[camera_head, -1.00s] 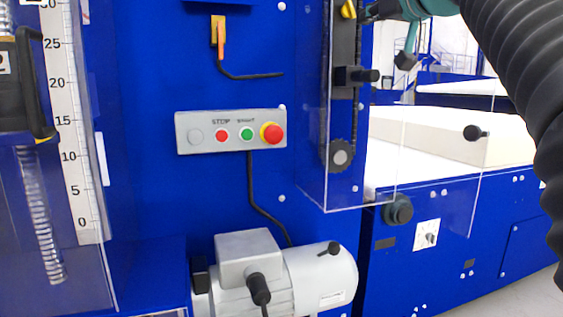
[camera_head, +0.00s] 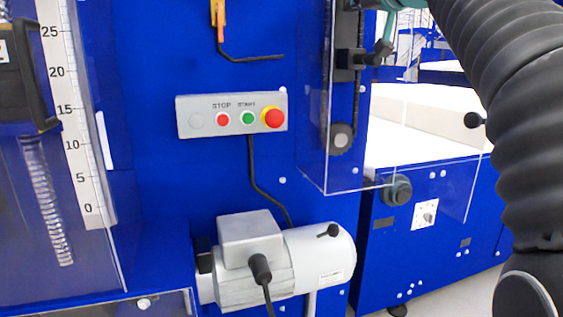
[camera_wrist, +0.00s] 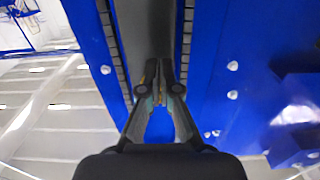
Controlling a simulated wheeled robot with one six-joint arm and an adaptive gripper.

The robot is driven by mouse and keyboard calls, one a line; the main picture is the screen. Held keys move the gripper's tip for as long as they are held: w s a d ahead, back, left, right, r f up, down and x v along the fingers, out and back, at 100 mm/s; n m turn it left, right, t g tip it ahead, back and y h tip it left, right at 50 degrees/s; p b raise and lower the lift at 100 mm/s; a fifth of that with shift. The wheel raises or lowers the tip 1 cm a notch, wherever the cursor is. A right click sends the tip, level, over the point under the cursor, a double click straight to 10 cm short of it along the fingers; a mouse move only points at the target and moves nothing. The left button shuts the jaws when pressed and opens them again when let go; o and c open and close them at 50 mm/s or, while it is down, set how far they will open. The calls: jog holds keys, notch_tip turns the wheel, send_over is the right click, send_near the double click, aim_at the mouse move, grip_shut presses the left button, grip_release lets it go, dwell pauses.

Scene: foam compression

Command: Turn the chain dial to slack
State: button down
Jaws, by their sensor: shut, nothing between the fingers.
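My gripper (camera_wrist: 158,92) shows in the wrist view, its two fingers closed together with nothing between them. The fingertips lie in front of a grey strip (camera_wrist: 145,30) with a dark toothed chain (camera_wrist: 187,40) along each side. I cannot tell whether they touch it. In the head view a chain runs down behind a clear guard to a dark toothed wheel (camera_head: 341,138). A small dial on a white plate (camera_head: 425,213) sits on the blue machine at right. I cannot tell which of these is the chain dial, and no slack marking is readable.
A grey panel (camera_head: 200,130) carries stop and start buttons and a red emergency button (camera_head: 272,118). A grey motor (camera_head: 315,265) stands below. A clear guard (camera_head: 312,165) juts out near the chain. My arm's black sleeve fills the right side.

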jog(key=shift+d+r, duration=0.2)
jog(key=shift+r, duration=0.4)
dwell(0.7)
dwell(0.4)
jog(key=shift+a+f, duration=0.15)
jog(key=shift+f, duration=0.3)
jog(key=b+v, duration=0.3)
jog(key=v, duration=0.3)
